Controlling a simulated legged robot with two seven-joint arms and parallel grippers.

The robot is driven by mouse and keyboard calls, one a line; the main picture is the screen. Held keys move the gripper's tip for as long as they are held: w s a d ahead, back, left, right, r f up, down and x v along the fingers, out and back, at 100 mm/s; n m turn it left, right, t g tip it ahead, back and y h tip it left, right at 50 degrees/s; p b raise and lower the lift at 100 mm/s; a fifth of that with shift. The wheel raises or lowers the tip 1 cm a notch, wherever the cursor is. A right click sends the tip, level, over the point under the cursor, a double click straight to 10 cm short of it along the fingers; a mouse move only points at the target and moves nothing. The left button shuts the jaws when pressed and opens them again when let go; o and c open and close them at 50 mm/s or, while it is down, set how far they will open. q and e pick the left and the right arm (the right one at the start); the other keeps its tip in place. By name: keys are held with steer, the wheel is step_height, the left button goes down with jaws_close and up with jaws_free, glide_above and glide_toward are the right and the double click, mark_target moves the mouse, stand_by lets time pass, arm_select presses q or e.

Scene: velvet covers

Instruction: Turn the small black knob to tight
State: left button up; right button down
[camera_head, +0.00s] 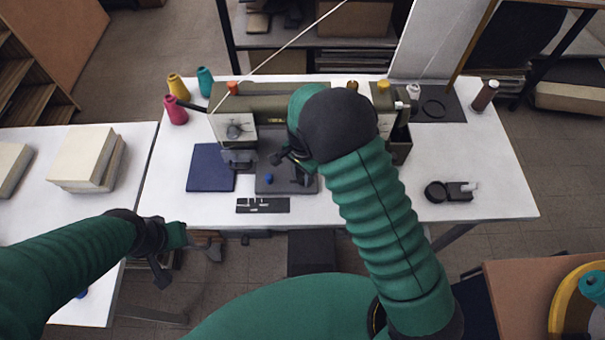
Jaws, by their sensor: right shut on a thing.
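An olive sewing machine (235,105) stands on the white table. My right gripper (288,168) is at the front of the machine, below its arm, and is shut on a small dark thing. This looks like the small black knob, but my forearm and fingers hide most of it, and its setting cannot be read. My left gripper (186,262) is open and empty, in front of the table's front edge and away from the machine.
A navy blue pad (211,167) lies left of the machine. A dark plate with small parts (263,205) lies in front. Pink (176,110), yellow (178,87) and teal (205,81) thread cones stand at the back left. A black part (450,191) lies right. The table's right front is mostly clear.

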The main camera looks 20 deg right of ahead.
mark_target(302, 176)
steer(key=shift+r, duration=0.1)
steer(key=shift+r+m+p, duration=0.15)
steer(key=shift+m+p, duration=1.15)
steer(key=shift+p, duration=0.05)
steer(key=shift+w+m+p, duration=0.1)
steer(key=shift+m+p, duration=0.9)
steer(key=shift+m, duration=0.5)
steer(key=shift+f, duration=0.2)
steer(key=c, duration=1)
jaws_free()
step_height(302, 176, up, 17)
steer(key=shift+f, duration=0.15)
